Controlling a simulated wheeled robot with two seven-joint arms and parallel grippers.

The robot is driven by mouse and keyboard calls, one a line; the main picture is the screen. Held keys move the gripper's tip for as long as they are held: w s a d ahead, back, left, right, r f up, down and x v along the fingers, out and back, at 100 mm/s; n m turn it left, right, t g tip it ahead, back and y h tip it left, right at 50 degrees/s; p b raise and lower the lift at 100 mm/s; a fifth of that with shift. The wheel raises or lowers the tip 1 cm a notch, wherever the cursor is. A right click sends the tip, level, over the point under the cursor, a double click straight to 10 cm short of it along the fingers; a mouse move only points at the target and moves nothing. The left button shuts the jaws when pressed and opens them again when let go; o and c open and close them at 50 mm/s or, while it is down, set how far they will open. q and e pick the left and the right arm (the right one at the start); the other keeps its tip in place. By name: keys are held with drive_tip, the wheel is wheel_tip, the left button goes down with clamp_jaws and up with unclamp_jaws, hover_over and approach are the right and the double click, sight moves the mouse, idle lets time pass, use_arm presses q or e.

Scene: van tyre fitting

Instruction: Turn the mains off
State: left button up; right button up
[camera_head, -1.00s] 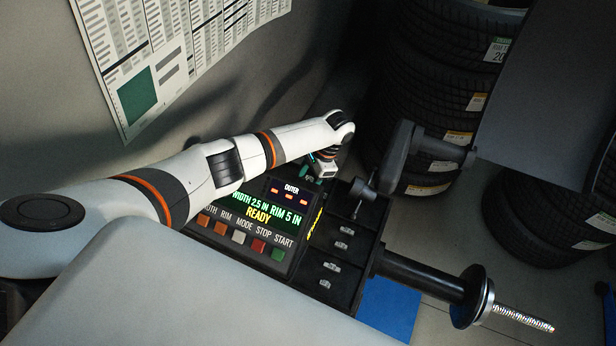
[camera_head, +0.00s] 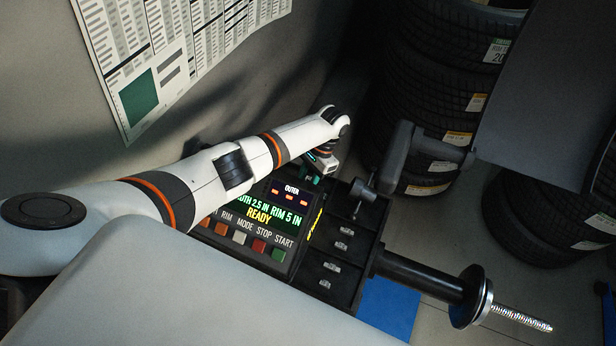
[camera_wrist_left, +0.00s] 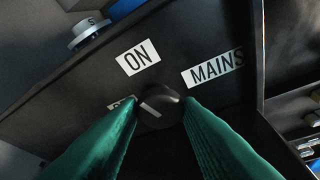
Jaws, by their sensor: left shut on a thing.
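The black mains knob (camera_wrist_left: 160,102) is in the left wrist view, on a dark panel. It has a white mark on its lower left part. A white ON label (camera_wrist_left: 138,57) is above it and a MAINS label (camera_wrist_left: 213,68) is to its upper right. Another label (camera_wrist_left: 120,104), left of the knob, is mostly hidden by a finger. My left gripper (camera_wrist_left: 157,110) has its green fingers shut on the knob, one on each side. In the head view my left gripper (camera_head: 311,171) is at the far side of the balancer console, where the knob is hidden. My right gripper is not in view.
The console display (camera_head: 280,212) reads READY, with a row of buttons (camera_head: 240,237) below. A weight tray (camera_head: 335,250) and a threaded shaft (camera_head: 515,317) lie to the right. Tyre stacks (camera_head: 440,90) stand behind. A wall chart (camera_head: 160,60) hangs at upper left.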

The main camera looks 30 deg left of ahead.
use_arm(q)
drive_tip(key=n, duration=0.2)
drive_tip(key=n+h+p, duration=0.1)
drive_tip(key=shift+w+a+r+n+h, duration=0.1)
drive_tip(key=shift+a+r+n+h, duration=0.05)
drive_tip(key=shift+n+h, duration=0.2)
drive_tip(key=n+h+p, duration=0.1)
drive_tip(key=n, duration=0.2)
drive_tip(key=shift+a+n, duration=0.15)
drive_tip(key=shift+n, duration=0.2)
drive_tip(key=n+h+p, duration=0.1)
drive_tip(key=n, duration=0.1)
drive_tip(key=n+p, duration=0.1)
drive_tip(key=n, duration=0.1)
drive_tip(key=shift+a+t+h, duration=0.15)
drive_tip(key=shift+t+h, duration=0.15)
drive_tip(key=shift+h, duration=0.05)
drive_tip(key=shift+a+n+t+h+p, duration=0.1)
drive_tip(key=shift+n+t+h+p, duration=0.25)
drive_tip(key=shift+n+p, duration=0.95)
drive_tip(key=shift+n+b, duration=0.3)
drive_tip(key=shift+n, duration=0.1)
drive_tip(key=o, duration=1)
